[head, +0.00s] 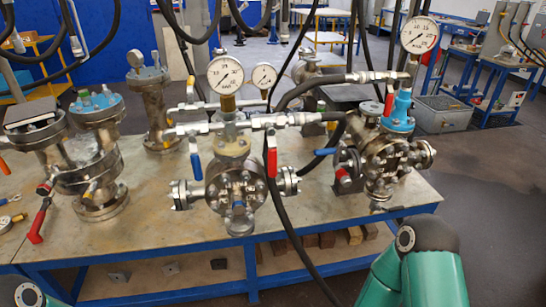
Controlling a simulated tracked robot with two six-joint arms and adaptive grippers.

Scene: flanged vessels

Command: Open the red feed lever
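Several red levers show in the head view, and I cannot tell which is the feed lever. One red lever (271,162) hangs down from the pipe at the middle vessel (236,187), beside a blue lever (195,160). Another red lever (39,222) slants down at the left vessel (92,165). A short red handle (343,175) is at the right vessel (385,155), and a small red one (389,104) sits by its blue top. Neither gripper is in view; only parts of my arms show at the bottom corners.
The vessels stand on a metal-topped bench with a blue frame (190,240). Pressure gauges (226,75) and (420,35) stand above the pipes. A black hose (275,200) hangs across the bench front. Small parts lie at the bench's left edge.

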